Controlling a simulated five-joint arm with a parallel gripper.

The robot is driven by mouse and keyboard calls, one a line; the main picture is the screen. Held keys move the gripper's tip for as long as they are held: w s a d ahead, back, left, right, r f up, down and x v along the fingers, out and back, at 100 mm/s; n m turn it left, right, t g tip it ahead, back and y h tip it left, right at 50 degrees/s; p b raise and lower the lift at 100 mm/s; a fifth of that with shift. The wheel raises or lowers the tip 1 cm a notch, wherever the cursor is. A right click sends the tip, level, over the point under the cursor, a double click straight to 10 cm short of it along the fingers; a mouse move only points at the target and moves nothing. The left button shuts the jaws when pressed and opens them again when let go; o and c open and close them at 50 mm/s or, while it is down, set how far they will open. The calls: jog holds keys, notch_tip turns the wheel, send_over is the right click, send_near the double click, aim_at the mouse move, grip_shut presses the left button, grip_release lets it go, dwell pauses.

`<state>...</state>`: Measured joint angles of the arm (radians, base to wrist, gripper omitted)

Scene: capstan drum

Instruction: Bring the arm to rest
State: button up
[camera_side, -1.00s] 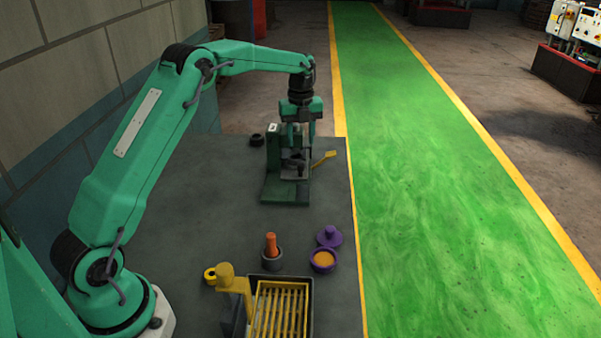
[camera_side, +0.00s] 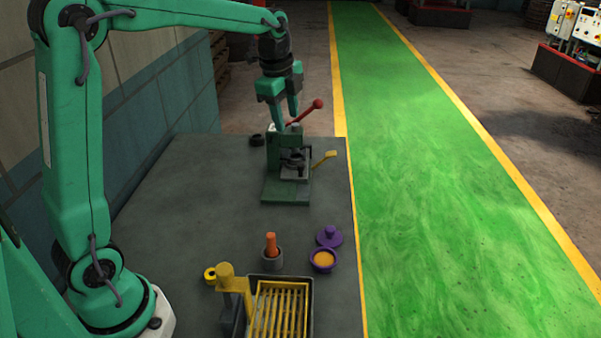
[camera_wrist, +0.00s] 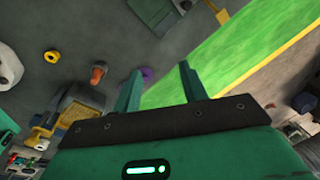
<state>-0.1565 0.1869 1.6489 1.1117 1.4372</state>
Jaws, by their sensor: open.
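My gripper (camera_side: 286,119) is open and empty in the side view, above a small green press-like stand (camera_side: 284,193) with a red-knobbed lever (camera_side: 306,112). The fingers hang in front of or beside the top of the stand; the side view does not show whether they touch it. In the wrist view the two fingers of my gripper (camera_wrist: 160,82) are apart, with nothing between them but table and floor.
On the dark table (camera_side: 190,215) stand a grey mortar with an orange pestle (camera_side: 271,247), a purple bowl (camera_side: 323,260), a purple lid (camera_side: 329,236), a yellow ring (camera_side: 209,275) and a yellow slatted tray (camera_side: 279,310). A wall (camera_side: 150,90) rises at the left. The table's middle is clear.

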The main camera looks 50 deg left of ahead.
jog(key=s+d+n+t, duration=0.1)
jog(key=s+d+n, duration=0.2)
jog(key=s+n, duration=0.4)
jog(key=s+d+f+n+t, duration=0.1)
jog(key=s+d+n, duration=0.3)
jog(key=s, duration=1.2)
jog(key=n+t, duration=0.1)
jog(key=n, duration=0.2)
jog(key=shift+s+d+n, duration=0.15)
jog(key=shift+s+n, duration=0.15)
jog(key=shift+s, duration=0.05)
